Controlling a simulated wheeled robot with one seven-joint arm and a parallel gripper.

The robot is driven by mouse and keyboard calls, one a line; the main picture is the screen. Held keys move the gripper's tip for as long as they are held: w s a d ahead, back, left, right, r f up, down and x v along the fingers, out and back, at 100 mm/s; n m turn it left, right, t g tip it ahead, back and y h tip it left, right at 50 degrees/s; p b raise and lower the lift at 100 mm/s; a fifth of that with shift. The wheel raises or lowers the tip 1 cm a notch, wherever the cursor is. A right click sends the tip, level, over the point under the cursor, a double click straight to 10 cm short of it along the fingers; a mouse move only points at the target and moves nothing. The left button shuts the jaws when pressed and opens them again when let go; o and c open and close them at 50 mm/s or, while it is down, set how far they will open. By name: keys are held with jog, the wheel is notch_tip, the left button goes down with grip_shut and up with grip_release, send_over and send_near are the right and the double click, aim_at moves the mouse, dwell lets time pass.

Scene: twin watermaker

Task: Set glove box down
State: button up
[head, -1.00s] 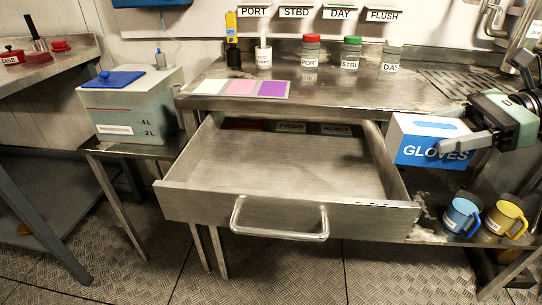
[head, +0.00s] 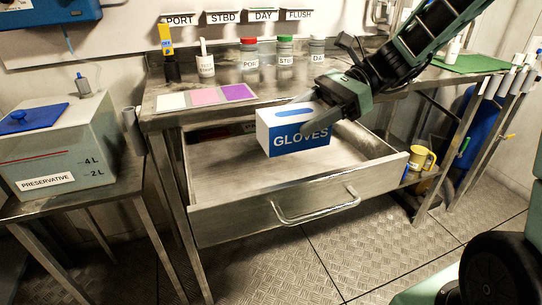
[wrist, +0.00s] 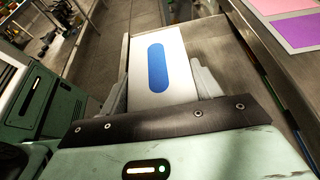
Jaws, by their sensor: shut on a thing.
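The glove box (head: 292,137) is a white and blue carton marked GLOVES. In the head view it is held over the open metal drawer (head: 235,183), upright or nearly so. I cannot tell whether its underside touches the drawer floor. My gripper (head: 322,107) is shut on the box from the right side. In the wrist view the box (wrist: 166,68) shows its white top with a blue oval, between the two grey fingers of my gripper (wrist: 160,93). The box hides part of the drawer interior.
The steel bench (head: 265,80) behind the drawer carries several lidded bottles and white, pink and purple cards (head: 205,95). A preservative tank (head: 50,145) stands at left. A yellow mug (head: 420,157) sits low at right. The drawer's left part is bare.

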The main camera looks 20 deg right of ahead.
notch_tip(320, 180, down, 9)
jog(key=b, duration=0.2)
jog(key=shift+r+b, duration=0.2)
jog(key=shift+b, duration=0.1)
jog(key=shift+f, duration=0.15)
jog(key=o, duration=1.1)
jog(key=shift+d, duration=0.1)
jog(key=shift+r, duration=0.2)
jog(key=p+v, duration=0.3)
jog(key=v, duration=0.9)
